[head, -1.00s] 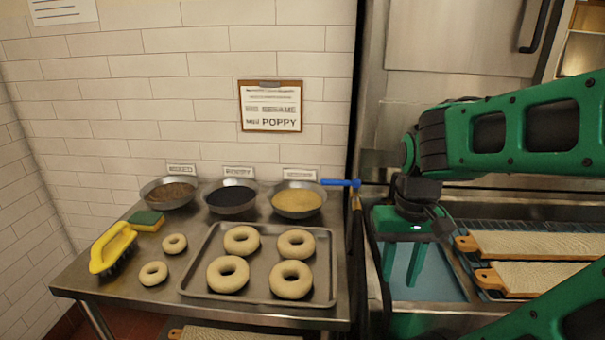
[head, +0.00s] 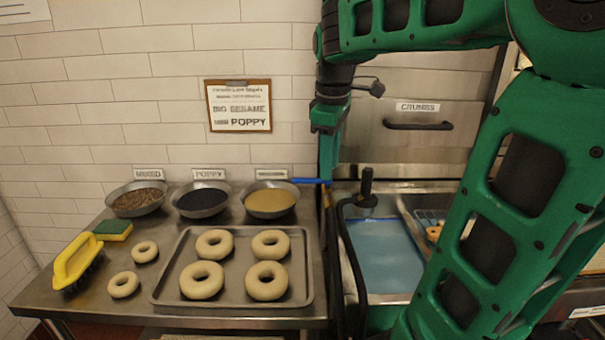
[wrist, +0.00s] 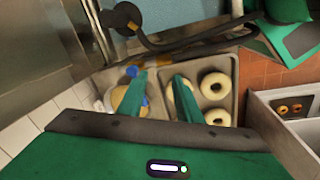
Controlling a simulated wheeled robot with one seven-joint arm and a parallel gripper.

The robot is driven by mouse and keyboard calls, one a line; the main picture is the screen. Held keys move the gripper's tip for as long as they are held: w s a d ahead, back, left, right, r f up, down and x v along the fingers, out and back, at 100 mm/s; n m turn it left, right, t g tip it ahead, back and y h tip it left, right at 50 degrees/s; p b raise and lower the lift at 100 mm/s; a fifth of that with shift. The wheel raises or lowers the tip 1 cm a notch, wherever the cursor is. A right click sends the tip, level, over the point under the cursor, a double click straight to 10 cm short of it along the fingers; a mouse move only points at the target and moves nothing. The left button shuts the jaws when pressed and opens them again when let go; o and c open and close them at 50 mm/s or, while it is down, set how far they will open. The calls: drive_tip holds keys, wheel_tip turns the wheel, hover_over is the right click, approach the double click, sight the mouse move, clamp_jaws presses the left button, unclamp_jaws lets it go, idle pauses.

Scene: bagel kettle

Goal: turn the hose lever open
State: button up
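The blue hose lever (head: 308,181) points left, about level, from the top of the pipe at the table's right rear corner. The black hose (head: 347,245) hangs beside it, with an upright black nozzle (head: 367,188) at the sink's edge. My green gripper (head: 327,172) points down at the lever's right end, its fingertips about at lever height and partly hiding it. In the wrist view my two fingers (wrist: 160,90) are apart with nothing clearly held between them. A bit of the blue lever (wrist: 132,71) shows by the left finger. I cannot tell whether they touch.
Left of the lever is a steel table with a tray (head: 160,290) of bagels, seed bowls (head: 270,202) and a yellow-handled brush (head: 76,262). A water-filled sink (head: 385,255) lies to the right. A tiled wall (head: 150,80) stands close behind.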

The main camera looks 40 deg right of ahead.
sight(308, 179)
drive_tip(key=w+a+r+n, duration=0.1)
drive_tip(key=w+r+n, duration=0.3)
drive_tip(key=w, duration=0.2)
drive_tip(key=shift+n, duration=0.3)
drive_tip(key=f, duration=0.3)
drive_tip(key=w+f, duration=0.1)
drive_tip(key=f, duration=0.3)
drive_tip(key=w+d+f, duration=0.1)
drive_tip(key=f, duration=0.2)
drive_tip(key=shift+f, duration=0.15)
drive_tip(key=shift+c, duration=0.4)
